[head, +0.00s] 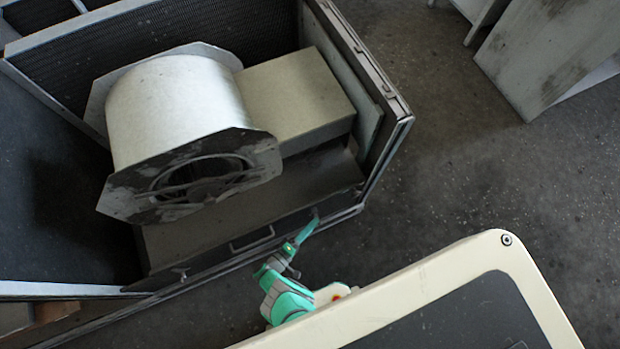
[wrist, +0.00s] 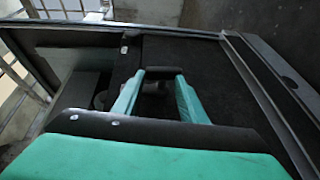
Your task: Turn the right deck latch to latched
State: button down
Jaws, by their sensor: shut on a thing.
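The deck (head: 240,205) lies in the open housing below the blower, with its dark front edge facing me. My gripper (head: 310,226) is at the right part of that front edge. In the wrist view, my gripper's two green fingers (wrist: 158,80) are shut on a small dark part between their tips, at the place of the right deck latch. The latch is mostly hidden by the fingers, and its angle cannot be made out. A small latch (head: 183,273) shows at the left part of the same edge.
The silver blower drum (head: 180,105) and a beige box (head: 295,95) stand on the deck. A handle (head: 250,239) sits mid-edge. The housing's right wall (head: 375,110) rises close by my gripper. Open floor (head: 450,170) lies to the right.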

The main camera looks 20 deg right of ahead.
jog(key=shift+s+d+f, duration=0.4)
jog(key=shift+s+d, duration=0.15)
jog(key=shift+s, duration=0.2)
jog(key=c, duration=1.2)
grip_release()
jog(key=o, duration=0.3)
jog(key=shift+g, duration=0.3)
jog(key=shift+w, duration=0.15)
jog(key=shift+w+a, duration=0.15)
jog(key=shift+w, duration=0.1)
jog(key=shift+r, duration=0.1)
jog(key=shift+a, duration=0.15)
jog(key=shift+v, duration=5.2)
